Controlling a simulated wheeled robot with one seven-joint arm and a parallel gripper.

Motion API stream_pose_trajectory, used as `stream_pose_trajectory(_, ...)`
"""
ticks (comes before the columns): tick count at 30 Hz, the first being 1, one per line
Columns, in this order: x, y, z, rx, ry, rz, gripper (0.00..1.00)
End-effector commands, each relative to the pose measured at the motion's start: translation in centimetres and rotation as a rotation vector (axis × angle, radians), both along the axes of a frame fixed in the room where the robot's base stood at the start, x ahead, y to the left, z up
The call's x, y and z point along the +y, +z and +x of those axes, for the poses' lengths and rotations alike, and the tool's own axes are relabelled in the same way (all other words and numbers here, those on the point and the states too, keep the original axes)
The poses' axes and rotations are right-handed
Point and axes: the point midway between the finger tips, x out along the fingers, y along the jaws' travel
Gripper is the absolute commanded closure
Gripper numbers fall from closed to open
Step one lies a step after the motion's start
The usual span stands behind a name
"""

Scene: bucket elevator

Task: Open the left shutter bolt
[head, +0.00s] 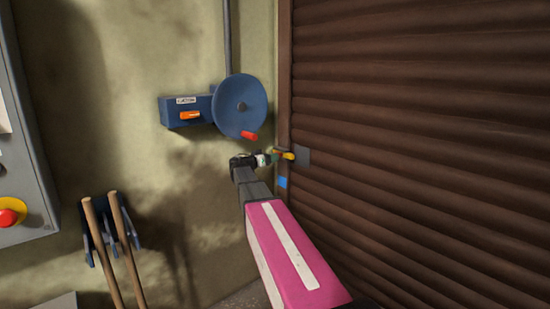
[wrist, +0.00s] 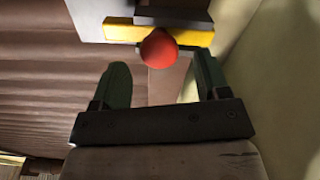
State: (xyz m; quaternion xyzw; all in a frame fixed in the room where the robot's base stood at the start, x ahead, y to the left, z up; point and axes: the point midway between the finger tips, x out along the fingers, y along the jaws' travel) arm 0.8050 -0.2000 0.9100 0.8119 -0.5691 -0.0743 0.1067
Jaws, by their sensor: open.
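The left shutter bolt is a yellow bar (head: 287,155) on a grey plate (head: 303,157) at the left edge of the brown shutter (head: 420,140). In the wrist view the yellow bar (wrist: 188,36) has a red round knob (wrist: 158,48) at the upper middle. My gripper (head: 270,159) is beside the bolt in the head view. In the wrist view my gripper (wrist: 161,62) is open, with its green fingers to either side of the knob. The knob shows in the gap between the fingertips; whether either finger touches it I cannot tell.
A blue handwheel (head: 240,103) with a red handle and a blue box (head: 186,109) with an orange lever are on the wall above my gripper. Wooden handles (head: 127,245) hang at lower left, near a panel with a red button (head: 7,217).

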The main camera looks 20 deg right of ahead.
Motion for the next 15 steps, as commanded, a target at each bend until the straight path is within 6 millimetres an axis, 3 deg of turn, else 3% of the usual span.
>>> stream_pose_trajectory(6,-2.6,0.0,1.0,0.0,0.0,0.001,0.31)
stream_pose_trajectory(15,-3.4,0.0,1.2,0.001,0.0,0.001,0.31)
